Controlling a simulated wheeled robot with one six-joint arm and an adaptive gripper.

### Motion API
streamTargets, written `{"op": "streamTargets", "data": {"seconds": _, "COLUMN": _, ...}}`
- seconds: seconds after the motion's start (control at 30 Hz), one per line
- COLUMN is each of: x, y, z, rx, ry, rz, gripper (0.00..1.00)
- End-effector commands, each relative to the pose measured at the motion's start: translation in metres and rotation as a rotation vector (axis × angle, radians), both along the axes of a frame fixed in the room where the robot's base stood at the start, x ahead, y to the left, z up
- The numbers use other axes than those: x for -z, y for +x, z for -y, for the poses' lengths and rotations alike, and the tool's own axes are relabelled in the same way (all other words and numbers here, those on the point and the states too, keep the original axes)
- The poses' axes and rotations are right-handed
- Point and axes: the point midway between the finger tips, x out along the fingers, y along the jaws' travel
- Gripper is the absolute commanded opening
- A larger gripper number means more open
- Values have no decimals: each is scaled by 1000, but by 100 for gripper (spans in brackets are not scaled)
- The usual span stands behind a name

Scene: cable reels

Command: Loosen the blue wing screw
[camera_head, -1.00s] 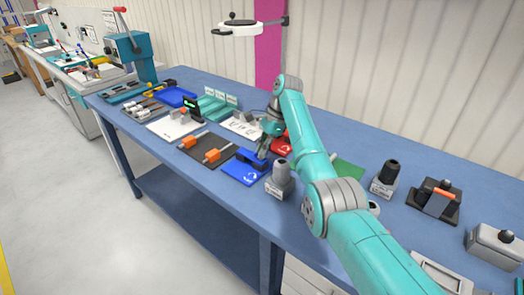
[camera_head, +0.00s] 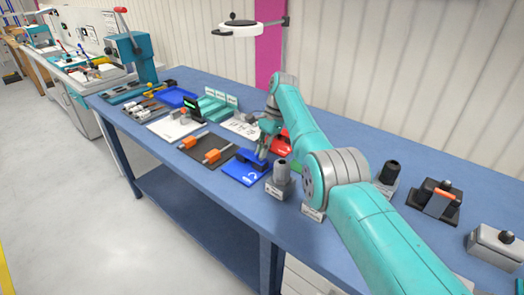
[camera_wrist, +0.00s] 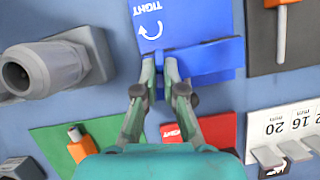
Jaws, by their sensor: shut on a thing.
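The blue wing screw (camera_wrist: 205,58) sits on a blue base plate (camera_wrist: 195,18) marked "TIGHT" with a white curved arrow. In the head view the base plate (camera_head: 240,174) lies near the front edge of the blue bench. My gripper (camera_wrist: 161,66) points down at one end of the wing, with its fingertips close together on it. It also shows in the head view (camera_head: 262,154), low over the plate. My fingers hide part of the wing and the contact. I cannot tell how far the screw is turned.
A grey block with a knob (camera_head: 279,180) stands close beside the blue plate. A dark board with orange handles (camera_head: 212,153) lies on the other side. A red plate (camera_wrist: 215,131) and a green plate (camera_wrist: 100,140) lie near my fingers.

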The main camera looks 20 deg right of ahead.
Motion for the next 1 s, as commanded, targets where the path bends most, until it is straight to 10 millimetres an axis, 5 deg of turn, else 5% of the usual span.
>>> {"op": "streamTargets", "data": {"seconds": 0.13, "x": 0, "y": 0, "z": 1, "rx": 1, "ry": -2, "rz": 1, "gripper": 0}}
{"op": "streamTargets", "data": {"seconds": 0.27, "x": 0, "y": 0, "z": 1, "rx": 1, "ry": -1, "rz": 1, "gripper": 33}}
{"op": "streamTargets", "data": {"seconds": 1.0, "x": 1, "y": -1, "z": 1, "rx": 165, "ry": 0, "rz": 1, "gripper": 33}}
